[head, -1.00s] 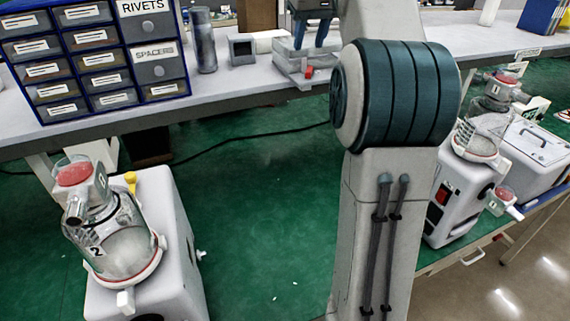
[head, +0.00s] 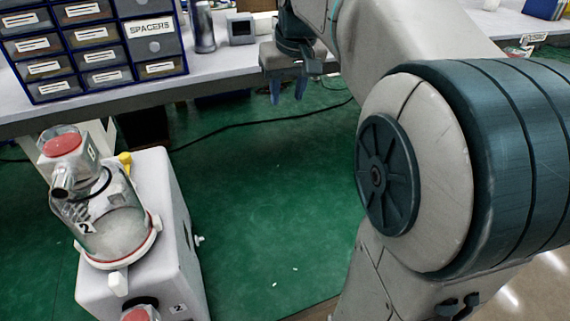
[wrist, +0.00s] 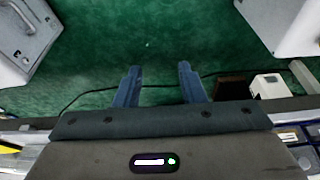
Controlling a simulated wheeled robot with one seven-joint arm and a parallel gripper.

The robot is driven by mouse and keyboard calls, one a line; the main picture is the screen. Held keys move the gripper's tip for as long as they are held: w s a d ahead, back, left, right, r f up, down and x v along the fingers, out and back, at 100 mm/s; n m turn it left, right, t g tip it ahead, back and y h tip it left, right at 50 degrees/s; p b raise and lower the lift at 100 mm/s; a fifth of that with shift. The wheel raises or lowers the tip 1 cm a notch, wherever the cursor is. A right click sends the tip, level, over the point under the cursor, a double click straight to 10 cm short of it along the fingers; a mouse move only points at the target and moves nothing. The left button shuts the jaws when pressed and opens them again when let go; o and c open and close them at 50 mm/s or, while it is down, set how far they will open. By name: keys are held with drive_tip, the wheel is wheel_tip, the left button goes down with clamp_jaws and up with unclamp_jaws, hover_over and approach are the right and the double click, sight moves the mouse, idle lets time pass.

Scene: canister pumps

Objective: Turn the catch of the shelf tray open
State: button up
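My gripper (head: 287,95) hangs at the front edge of the bench, fingers pointing down, in the head view. In the wrist view its two blue fingers (wrist: 159,70) stand apart with only green floor between them. It is open and empty. I cannot make out the shelf tray or its catch in the current views. The bench area where a small tray-like block with a red part showed earlier is now covered by my gripper and arm.
A canister pump (head: 150,195) with a clear canister (head: 108,228) marked 2 stands at left. A blue drawer cabinet (head: 95,50) stands on the bench (head: 225,75). A white case (wrist: 22,28) shows in the wrist view. Green floor (head: 260,190) lies clear between.

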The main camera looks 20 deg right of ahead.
drive_tip(key=s+a+f+b, duration=0.2)
drive_tip(key=s+a+f, duration=0.1)
drive_tip(key=s+f, duration=0.5)
wheel_tip(320, 180, down, 2)
drive_tip(key=shift+s+a+f, duration=0.2)
drive_tip(key=shift+s+a, duration=0.1)
drive_tip(key=shift+s, duration=0.05)
